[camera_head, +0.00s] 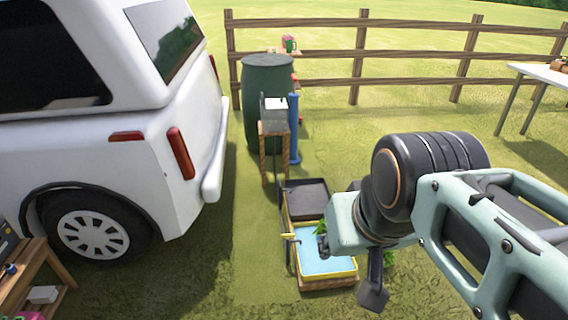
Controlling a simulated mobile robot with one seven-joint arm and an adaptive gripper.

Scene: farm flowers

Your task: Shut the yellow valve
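The yellow valve (289,237) is a small yellow handle near the top of a thin dark upright pipe (287,258). It stands at the left edge of a low yellow-rimmed wooden trough holding light blue water (323,266). My arm reaches in from the right. My gripper (324,246) appears as small dark parts just right of the valve, over the trough, with a visible gap to the valve. Its fingers are small and partly hidden by my wrist, so I cannot tell whether they are open. Green leaves beside my wrist are partly covered.
A dark tray (305,198) adjoins the trough's far end. Behind it are a wooden stand (274,150), a blue cylinder (294,130) and a dark green barrel (267,90). A white vehicle (130,120) is at left, a white table (540,73) at far right. Grass around is open.

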